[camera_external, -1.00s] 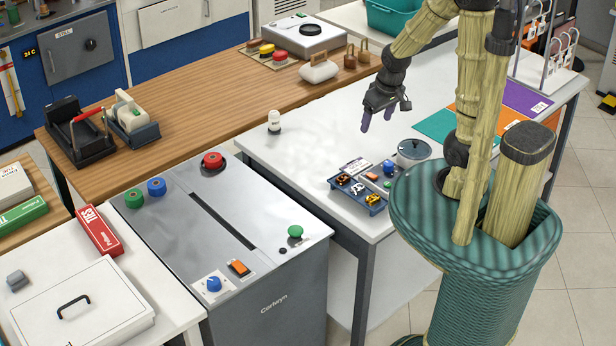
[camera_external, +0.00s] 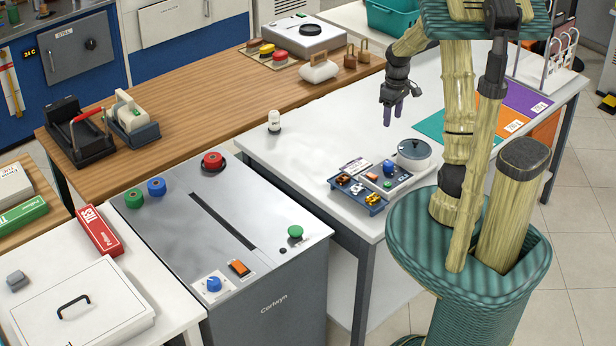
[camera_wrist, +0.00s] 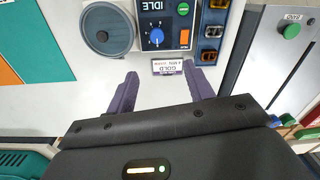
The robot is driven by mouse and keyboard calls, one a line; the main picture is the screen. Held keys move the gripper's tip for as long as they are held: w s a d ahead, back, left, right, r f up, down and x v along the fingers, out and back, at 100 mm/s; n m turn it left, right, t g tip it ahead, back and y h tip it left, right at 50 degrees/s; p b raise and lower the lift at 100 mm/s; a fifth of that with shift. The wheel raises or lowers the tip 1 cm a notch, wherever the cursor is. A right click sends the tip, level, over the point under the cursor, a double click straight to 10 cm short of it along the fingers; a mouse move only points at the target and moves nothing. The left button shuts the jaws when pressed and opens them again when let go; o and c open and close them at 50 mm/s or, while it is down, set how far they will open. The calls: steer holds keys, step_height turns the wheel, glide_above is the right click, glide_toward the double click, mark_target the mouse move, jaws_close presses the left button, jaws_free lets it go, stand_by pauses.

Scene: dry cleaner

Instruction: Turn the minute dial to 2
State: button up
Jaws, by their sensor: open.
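In the external view this small blue dial (camera_external: 388,167) is beside a dark-lidded pot. I cannot tell from any label which is the minute dial. My gripper (camera_external: 392,113) is open and empty, pointing down above the white table behind the first dial. Its fingers (camera_wrist: 160,86) are apart from the dial.
A small printed card (camera_wrist: 168,67) stands between the fingers and the dial in the wrist view. The round lidded pot (camera_wrist: 108,27) and an orange switch (camera_wrist: 184,38) flank the dial. A blue tray (camera_external: 374,208) of small parts is close by.

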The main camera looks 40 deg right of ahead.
mark_target(389, 163)
steer(key=shift+d+f, duration=0.2)
steer(key=shift+d, duration=0.25)
steer(key=f, duration=0.5)
steer(key=f+p, duration=0.1)
steer(key=f, duration=1.1)
steer(key=shift+a+f, duration=0.2)
steer(key=shift+a, duration=0.1)
steer(key=c, duration=1)
